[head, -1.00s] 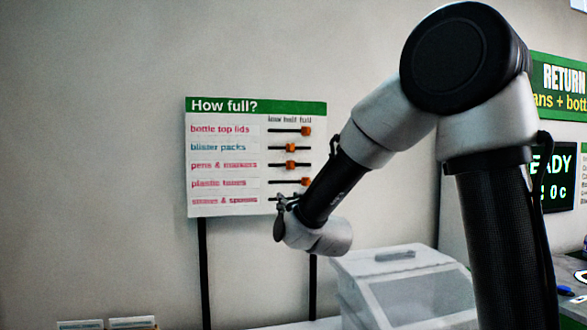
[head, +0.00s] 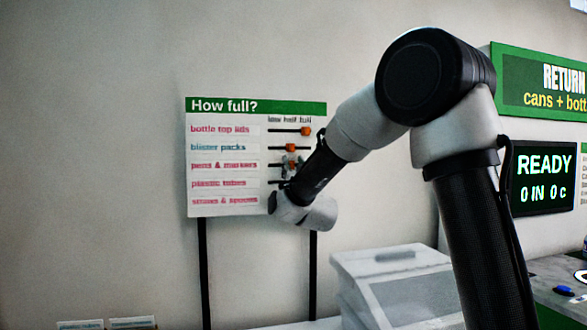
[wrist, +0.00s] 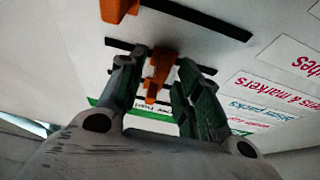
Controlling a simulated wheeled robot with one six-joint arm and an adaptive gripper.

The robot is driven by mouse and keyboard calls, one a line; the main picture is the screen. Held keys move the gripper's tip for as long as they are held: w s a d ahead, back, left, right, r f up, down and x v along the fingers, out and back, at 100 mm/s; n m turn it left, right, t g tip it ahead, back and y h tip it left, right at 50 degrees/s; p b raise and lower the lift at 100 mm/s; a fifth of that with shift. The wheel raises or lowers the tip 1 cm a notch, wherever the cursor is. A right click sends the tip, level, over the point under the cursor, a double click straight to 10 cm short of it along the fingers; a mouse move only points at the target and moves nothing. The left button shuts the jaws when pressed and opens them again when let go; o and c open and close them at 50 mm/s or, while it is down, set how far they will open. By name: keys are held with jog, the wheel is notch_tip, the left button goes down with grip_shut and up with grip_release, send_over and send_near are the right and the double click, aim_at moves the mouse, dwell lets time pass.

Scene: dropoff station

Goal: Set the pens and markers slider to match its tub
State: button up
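My gripper (head: 291,163) is at that row. In the wrist view my gripper (wrist: 163,62) has its fingers apart, one on each side of this knob. I cannot tell whether either finger touches it. The pens and markers tub cannot be made out in these views.
The bottle top lids knob (head: 306,131) is at full and the blister packs knob (head: 291,147) near half, just above my gripper. The plastic tubes knob (wrist: 118,8) is close by. A grey lidded bin (head: 390,285) stands below right. Small labelled items (head: 132,323) show at bottom left.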

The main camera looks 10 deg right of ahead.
grip_shut()
jog(key=shift+a, duration=2.65)
grip_release()
jog(key=shift+a, duration=0.15)
jog(key=shift+s, duration=0.15)
jog(key=v, duration=1.2)
